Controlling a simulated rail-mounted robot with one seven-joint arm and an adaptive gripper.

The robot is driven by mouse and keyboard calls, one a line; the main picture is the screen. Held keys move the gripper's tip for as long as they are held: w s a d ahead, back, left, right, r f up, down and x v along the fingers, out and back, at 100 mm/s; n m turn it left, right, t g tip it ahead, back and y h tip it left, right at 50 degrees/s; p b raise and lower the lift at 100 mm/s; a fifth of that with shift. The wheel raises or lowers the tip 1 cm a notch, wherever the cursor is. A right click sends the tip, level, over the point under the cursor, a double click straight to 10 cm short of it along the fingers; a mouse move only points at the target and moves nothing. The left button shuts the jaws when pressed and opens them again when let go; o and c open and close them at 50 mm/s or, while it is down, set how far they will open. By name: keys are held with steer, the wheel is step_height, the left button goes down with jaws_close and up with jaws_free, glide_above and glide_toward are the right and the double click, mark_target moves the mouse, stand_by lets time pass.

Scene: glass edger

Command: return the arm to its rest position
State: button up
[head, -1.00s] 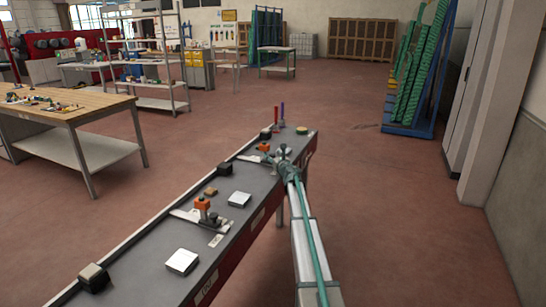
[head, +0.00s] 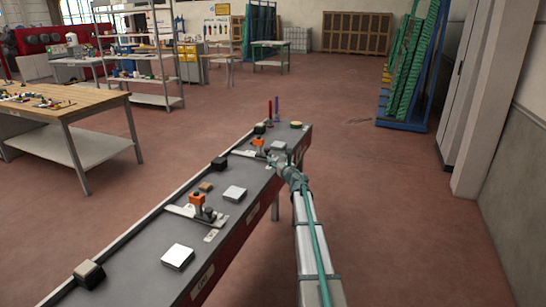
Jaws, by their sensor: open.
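My arm reaches forward from the bottom of the head view along the right side of a long dark bench (head: 140,246). My gripper (head: 284,160) is at its far end, small in the picture, over or beside the bench's right edge near the far end. It is open, and I see nothing held in it. The fingers are too small to make out clearly, and I cannot tell how high they are above the bench top.
On the bench are white square blocks (head: 177,257) (head: 235,193), an orange-topped clamp (head: 197,199), black blocks (head: 90,273), a red post (head: 269,109) and a yellow disc (head: 296,124). A wooden table (head: 65,103) stands left. The floor right of the bench is clear.

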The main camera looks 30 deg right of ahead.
steer(key=shift+s, duration=0.4)
